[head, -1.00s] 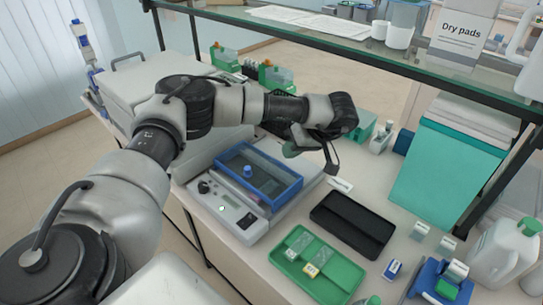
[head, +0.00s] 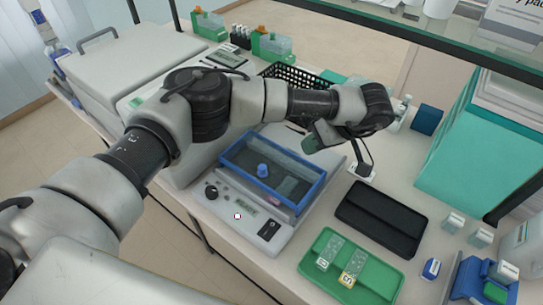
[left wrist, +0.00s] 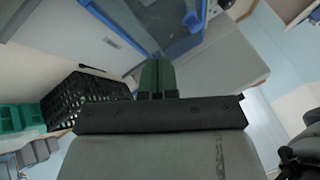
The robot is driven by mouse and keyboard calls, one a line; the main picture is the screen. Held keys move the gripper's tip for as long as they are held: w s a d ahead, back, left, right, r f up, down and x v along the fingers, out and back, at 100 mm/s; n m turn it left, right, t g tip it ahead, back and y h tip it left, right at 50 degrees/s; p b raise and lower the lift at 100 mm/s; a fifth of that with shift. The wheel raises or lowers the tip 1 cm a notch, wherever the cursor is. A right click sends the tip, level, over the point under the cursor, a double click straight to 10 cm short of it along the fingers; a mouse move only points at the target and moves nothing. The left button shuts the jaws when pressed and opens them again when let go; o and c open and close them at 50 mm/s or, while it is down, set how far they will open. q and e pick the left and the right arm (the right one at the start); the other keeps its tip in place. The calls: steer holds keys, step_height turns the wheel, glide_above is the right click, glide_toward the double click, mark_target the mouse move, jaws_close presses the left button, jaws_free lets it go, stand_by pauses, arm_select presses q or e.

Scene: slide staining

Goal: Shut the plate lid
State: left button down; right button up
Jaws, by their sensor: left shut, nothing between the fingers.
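The plate lid (head: 240,177) is a blue-framed, see-through dark panel with a blue knob (head: 262,170). It lies over the top of the grey hot plate unit (head: 222,205); I cannot tell whether it sits fully flat. A slide shows through its right part. My left gripper (head: 308,143) is at the lid's far right side, with its dark green fingers shut and empty. In the left wrist view the shut fingers (left wrist: 157,70) point toward the lid's blue frame (left wrist: 118,27). Contact is unclear. My right gripper is not in view.
A black tray (head: 365,230) and a green tray (head: 385,285) with slides lie to the right. A black basket (head: 285,72) stands behind. Some bench shows between the plate unit and trays.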

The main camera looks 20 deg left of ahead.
mark_target(275, 170)
arm_select(q)
steer(key=p+x, duration=0.1)
steer(key=x, duration=0.5)
steer(key=shift+w+a, duration=0.1)
steer(key=shift+a, duration=0.2)
steer(key=shift+s+a+f+p, duration=0.1)
steer(key=shift+s+a+p, duration=0.85)
steer(key=shift+a+p, duration=0.3)
steer(key=shift+s+a, duration=0.2)
steer(key=shift+s, duration=0.05)
steer(key=shift+s+a+f, duration=0.15)
steer(key=shift+s+a, duration=0.05)
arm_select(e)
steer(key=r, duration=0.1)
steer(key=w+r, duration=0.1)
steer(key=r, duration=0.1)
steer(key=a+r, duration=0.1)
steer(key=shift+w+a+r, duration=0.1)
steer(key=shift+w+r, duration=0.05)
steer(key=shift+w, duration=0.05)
